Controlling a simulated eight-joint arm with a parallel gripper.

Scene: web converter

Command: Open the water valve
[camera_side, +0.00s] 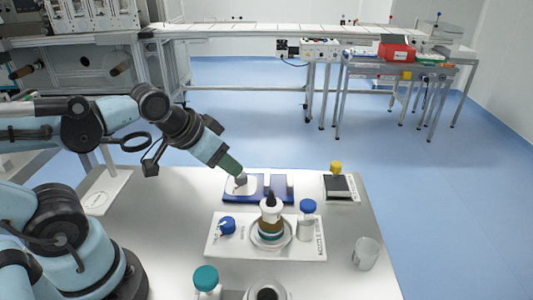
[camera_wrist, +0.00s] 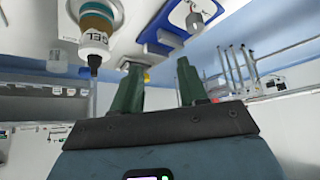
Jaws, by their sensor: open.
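My gripper (camera_side: 238,174) is above the blue tray in the side view, with its dark green fingers pointing down and right. In the wrist view the fingers of my gripper (camera_wrist: 158,65) are apart with nothing between them. A small grey knob-like part (camera_side: 241,179) sits on a white plate in the blue tray (camera_side: 273,188), close to the fingertips in the side view; it also shows in the wrist view (camera_wrist: 194,21), beyond the fingers. A round blue part (camera_side: 227,226) lies on the white board. I cannot tell which of these is the water valve.
A bottle with a dark nozzle (camera_side: 270,216) stands on the white board (camera_side: 305,248), beside a blue-capped jar (camera_side: 307,220). The table's right front is mostly bare.

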